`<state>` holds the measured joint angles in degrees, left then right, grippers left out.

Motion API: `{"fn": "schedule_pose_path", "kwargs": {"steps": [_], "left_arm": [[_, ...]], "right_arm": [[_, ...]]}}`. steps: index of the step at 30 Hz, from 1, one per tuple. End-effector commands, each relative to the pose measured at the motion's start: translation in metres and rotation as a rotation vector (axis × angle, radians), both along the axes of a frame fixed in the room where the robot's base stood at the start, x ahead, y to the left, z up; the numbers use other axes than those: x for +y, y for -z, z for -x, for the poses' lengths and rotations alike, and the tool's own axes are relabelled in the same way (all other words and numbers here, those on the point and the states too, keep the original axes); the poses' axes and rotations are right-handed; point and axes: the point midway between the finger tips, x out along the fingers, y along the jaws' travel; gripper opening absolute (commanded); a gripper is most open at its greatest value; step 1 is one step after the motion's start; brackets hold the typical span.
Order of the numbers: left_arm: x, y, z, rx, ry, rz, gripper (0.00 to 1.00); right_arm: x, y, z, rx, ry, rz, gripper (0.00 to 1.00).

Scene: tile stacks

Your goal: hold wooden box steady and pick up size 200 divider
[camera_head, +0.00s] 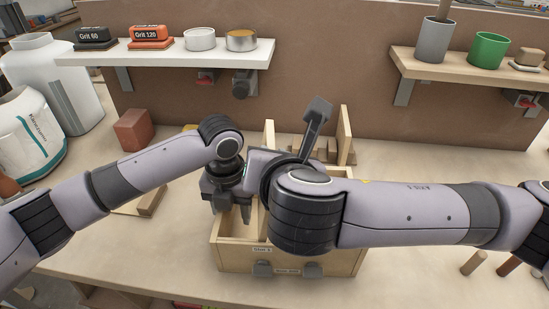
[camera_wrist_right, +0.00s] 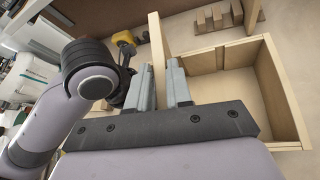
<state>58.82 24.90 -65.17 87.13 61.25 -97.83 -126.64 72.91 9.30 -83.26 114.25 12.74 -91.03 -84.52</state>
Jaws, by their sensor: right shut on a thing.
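The wooden box (camera_head: 342,262) stands on the bench, open-topped, with labels on its front wall. Its rim (camera_wrist_right: 288,95) shows at the right of the right wrist view. My left gripper (camera_head: 231,212) points down at the box's left side, its fingertips apart; whether it touches the wall is unclear. My right gripper (camera_wrist_right: 162,88) is shut on an upright thin wooden divider (camera_wrist_right: 159,42), which stands up between its fingers. In the head view my right forearm and wrist hide the right fingers and much of the box. The divider's size marking cannot be read.
Behind the box stand another upright wooden panel (camera_head: 345,135) and small wooden blocks (camera_wrist_right: 217,18). A reddish block (camera_head: 133,130) lies left on the bench. A white shelf (camera_head: 180,55) and a wooden shelf (camera_head: 460,68) hang at the back. Short dowels (camera_head: 473,263) lie at right.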

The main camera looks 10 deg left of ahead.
Motion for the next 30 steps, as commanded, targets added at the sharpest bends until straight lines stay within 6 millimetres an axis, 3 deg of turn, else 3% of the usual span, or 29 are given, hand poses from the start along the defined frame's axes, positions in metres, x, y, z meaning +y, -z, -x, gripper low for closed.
{"fn": "schedule_pose_path", "kwargs": {"steps": [14,25,30], "left_arm": [[0.001,-0.009,-0.001,-0.003,-0.005,0.000,0.47],[0.001,-0.076,-0.001,-0.005,-0.006,-0.001,0.47],[0.014,-0.098,-0.024,-0.056,-0.218,0.116,0.47]], "right_arm": [[0.000,0.000,0.000,0.000,0.001,0.000,0.00],[-0.001,0.001,-0.001,0.001,0.003,0.002,0.00],[-0.001,0.001,-0.001,0.002,0.004,0.003,0.00]]}}
